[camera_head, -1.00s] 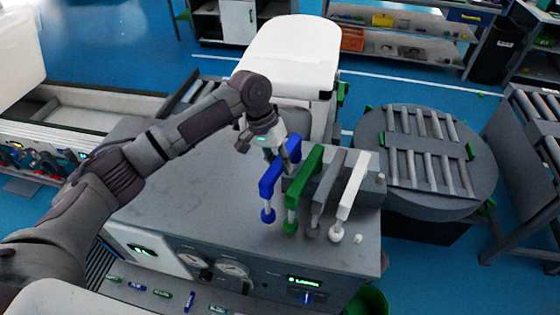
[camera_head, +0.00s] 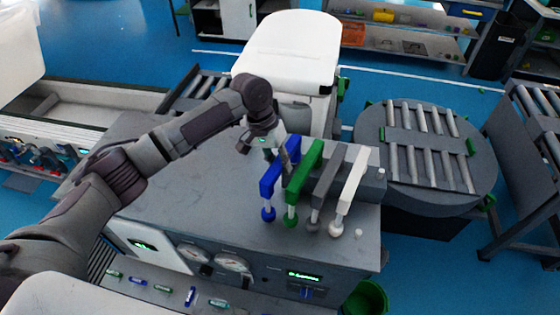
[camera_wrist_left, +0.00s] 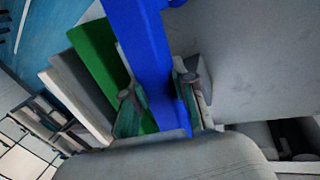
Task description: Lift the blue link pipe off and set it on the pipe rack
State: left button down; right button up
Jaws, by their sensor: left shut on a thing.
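The blue link pipe (camera_head: 270,182) is the leftmost of a row of link pipes on the grey test bench (camera_head: 180,190). My left gripper (camera_head: 287,155) reaches over its rear part. In the left wrist view, the gripper's two fingers (camera_wrist_left: 163,98) are closed on either side of the blue pipe (camera_wrist_left: 147,45). The pipe's front leg stands upright at the bench top; I cannot tell whether it is clear of its seat. The right gripper is not in view. I cannot make out a pipe rack with certainty.
The green (camera_head: 303,172), grey (camera_head: 328,180) and white (camera_head: 351,182) link pipes stand close on the right. A round roller table (camera_head: 400,192) stands right. The bench's left top is clear.

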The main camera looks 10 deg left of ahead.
pick_arm(q)
jog(key=shift+f, duration=0.25)
jog(key=c, duration=0.9)
grip_release()
jog(key=shift+o, duration=0.2)
jog(key=s+v, duration=0.1)
jog(key=v, duration=1.1)
jog(key=shift+w, duration=0.45)
jog(key=shift+f, duration=0.1)
